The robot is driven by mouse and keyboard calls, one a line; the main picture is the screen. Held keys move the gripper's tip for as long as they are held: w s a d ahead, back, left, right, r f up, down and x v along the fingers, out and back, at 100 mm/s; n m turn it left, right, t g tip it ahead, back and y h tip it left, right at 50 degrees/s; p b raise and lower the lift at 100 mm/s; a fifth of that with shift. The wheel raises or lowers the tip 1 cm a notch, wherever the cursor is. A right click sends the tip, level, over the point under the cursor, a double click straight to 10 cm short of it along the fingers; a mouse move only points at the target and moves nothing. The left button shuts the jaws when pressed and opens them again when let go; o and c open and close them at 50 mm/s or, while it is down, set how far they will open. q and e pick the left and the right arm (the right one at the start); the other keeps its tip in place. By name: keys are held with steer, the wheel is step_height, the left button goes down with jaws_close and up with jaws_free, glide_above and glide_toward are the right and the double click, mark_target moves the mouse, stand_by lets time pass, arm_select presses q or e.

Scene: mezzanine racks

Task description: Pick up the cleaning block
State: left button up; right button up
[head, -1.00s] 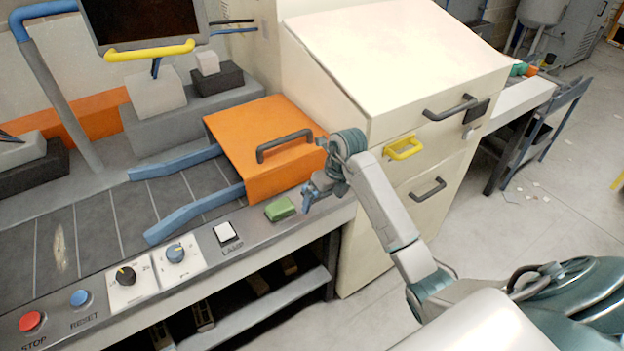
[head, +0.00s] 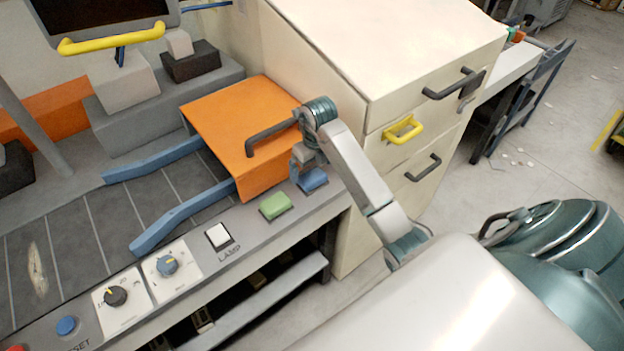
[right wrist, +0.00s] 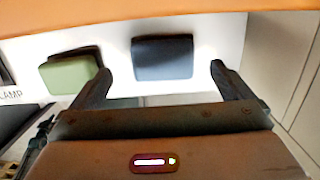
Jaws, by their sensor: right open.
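A dark blue block (head: 313,181) lies on the grey console ledge beside the orange hood. A green block (head: 276,206) lies to its left. Neither is labelled, so I cannot tell by sight which is the cleaning block. In the right wrist view, the blue block (right wrist: 163,58) shows between the open fingertips, with nothing gripped. The green block (right wrist: 70,75) is just outside the left finger. My left gripper is not in view.
The orange hood (head: 240,125) with its dark handle stands close to my right gripper. The lamp switch (head: 219,237) and knobs line the ledge to the left.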

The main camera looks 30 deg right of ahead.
mark_target(313, 175)
steer(key=shift+f+p, duration=0.35)
steer(key=shift+p, duration=0.05)
steer(key=f+p, duration=0.2)
steer(key=f, duration=0.1)
steer(key=shift+d+f, duration=0.15)
steer(key=shift+d, duration=0.05)
steer(key=shift+w+f, duration=0.2)
steer(key=shift+f, duration=0.35)
steer(key=c, duration=1)
